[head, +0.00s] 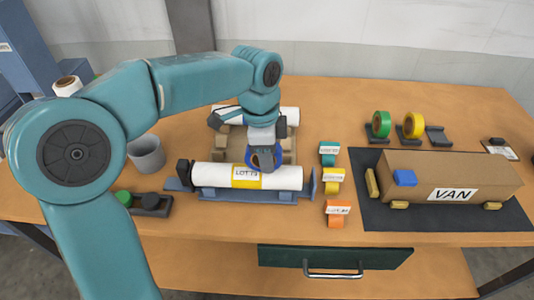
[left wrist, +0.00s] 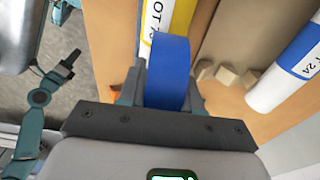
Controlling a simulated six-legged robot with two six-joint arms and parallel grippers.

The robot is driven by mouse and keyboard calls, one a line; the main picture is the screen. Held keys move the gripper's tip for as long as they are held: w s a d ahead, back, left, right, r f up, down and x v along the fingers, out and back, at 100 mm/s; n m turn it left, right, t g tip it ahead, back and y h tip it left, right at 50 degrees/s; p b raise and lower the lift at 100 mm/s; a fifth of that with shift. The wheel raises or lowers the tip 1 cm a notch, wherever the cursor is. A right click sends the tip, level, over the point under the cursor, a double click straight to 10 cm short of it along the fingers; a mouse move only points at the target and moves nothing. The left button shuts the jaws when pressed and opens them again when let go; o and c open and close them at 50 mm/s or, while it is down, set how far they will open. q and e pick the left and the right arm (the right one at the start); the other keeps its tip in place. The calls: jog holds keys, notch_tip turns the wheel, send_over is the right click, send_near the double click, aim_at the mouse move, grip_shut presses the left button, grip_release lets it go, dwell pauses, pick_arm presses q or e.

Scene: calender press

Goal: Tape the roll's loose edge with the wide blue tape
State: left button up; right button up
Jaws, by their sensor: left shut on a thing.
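The white roll marked LOT 73 (head: 212,173), with a yellow band, lies in a blue cradle (head: 250,194) near the table's front. My left gripper (head: 266,160) is shut on the wide blue tape (left wrist: 168,72) and holds it over the roll's middle, close to the yellow band. In the left wrist view the tape stands between the fingers, with the white roll (left wrist: 151,14) just beyond it. I cannot tell whether tape and roll touch. The roll's loose edge cannot be made out. My right gripper (left wrist: 66,66) shows small over the floor; its jaws are unclear.
Another roll (head: 289,115) lies behind, its blue band showing in the wrist view. Right stand green tape (head: 381,124), yellow tape (head: 414,125) and an empty holder (head: 439,137). Several coloured tags and a VAN box (head: 450,170) stand right. A grey cup (head: 147,155) stands left.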

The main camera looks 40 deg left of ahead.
aim_at(284, 171)
pick_arm(q)
jog(key=shift+f, duration=0.2)
jog(key=shift+d, duration=0.1)
jog(key=shift+w+d+r, duration=0.15)
jog(key=shift+w+d, duration=0.15)
jog(key=shift+d, duration=0.1)
jog(key=shift+d, duration=0.1)
dwell(0.4)
jog(key=shift+w+d+p, duration=0.3)
jog(key=shift+d+p, duration=0.1)
jog(key=shift+d, duration=0.05)
jog(key=shift+w+d+f, duration=0.25)
jog(key=shift+d, duration=0.25)
dwell(0.3)
